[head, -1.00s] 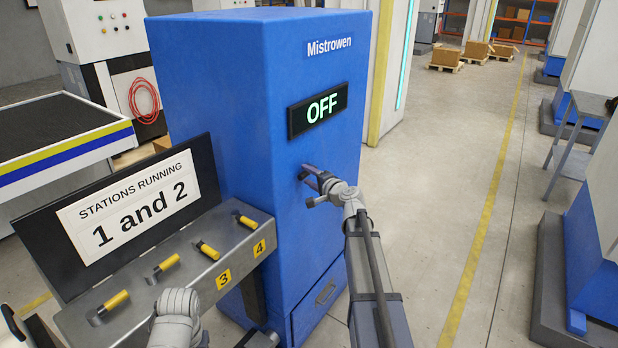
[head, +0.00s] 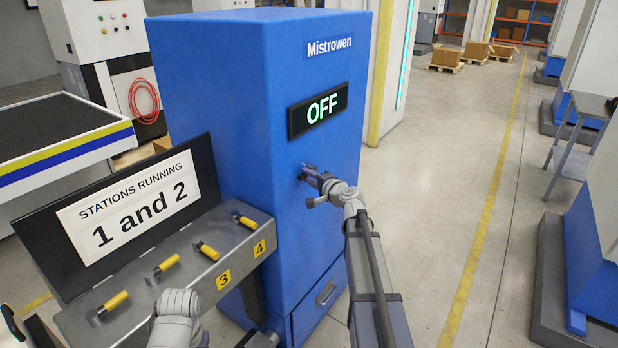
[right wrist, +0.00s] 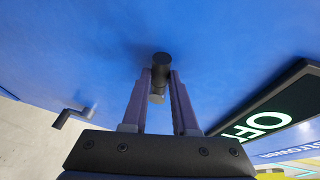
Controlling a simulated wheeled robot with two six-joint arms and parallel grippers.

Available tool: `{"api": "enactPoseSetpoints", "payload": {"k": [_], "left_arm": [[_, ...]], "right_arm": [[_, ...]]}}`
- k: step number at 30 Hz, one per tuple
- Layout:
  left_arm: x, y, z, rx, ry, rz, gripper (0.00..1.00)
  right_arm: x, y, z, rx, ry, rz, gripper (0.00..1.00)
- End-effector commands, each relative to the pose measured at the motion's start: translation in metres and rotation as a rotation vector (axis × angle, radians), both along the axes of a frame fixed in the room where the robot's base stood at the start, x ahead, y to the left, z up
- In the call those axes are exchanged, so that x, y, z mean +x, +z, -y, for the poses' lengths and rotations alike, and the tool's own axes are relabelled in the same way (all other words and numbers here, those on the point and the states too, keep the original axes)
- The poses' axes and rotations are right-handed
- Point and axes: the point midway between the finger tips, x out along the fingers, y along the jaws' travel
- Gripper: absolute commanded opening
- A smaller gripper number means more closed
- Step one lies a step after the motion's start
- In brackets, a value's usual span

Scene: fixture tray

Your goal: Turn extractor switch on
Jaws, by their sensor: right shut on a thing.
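The extractor is a tall blue cabinet (head: 215,95) marked Mistrowen, and its display (head: 318,110) reads OFF in green. Its switch, a small dark knob (right wrist: 161,64), stands out from the blue front below the display. It is hidden behind my fingers in the head view. My right gripper (head: 308,174) is at the cabinet front below the display. In the right wrist view, my right gripper (right wrist: 160,85) has its two fingers shut on the knob, one on each side.
A grey panel (head: 140,283) with several yellow-handled levers and a sign (head: 130,205) reading "Stations running 1 and 2" stands left of the cabinet. A drawer handle (head: 326,293) is low on the cabinet; it also shows in the wrist view (right wrist: 72,115).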

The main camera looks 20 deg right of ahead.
Motion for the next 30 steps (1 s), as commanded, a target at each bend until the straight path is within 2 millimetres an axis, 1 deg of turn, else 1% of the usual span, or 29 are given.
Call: {"api": "enactPoseSetpoints", "payload": {"k": [20, 26, 30], "left_arm": [[0.000, -0.001, 0.000, 0.000, 0.000, 0.000, 0.57], [0.000, -0.012, 0.000, 0.000, 0.000, 0.000, 0.57], [0.000, -0.027, 0.000, 0.000, 0.000, 0.000, 0.57]], "right_arm": [[0.000, -0.001, 0.000, -0.003, 0.000, 0.001, 0.00], [-0.001, -0.007, -0.001, -0.050, 0.000, 0.029, 0.00], [-0.001, -0.014, 0.000, -0.126, -0.001, 0.072, 0.00]]}}
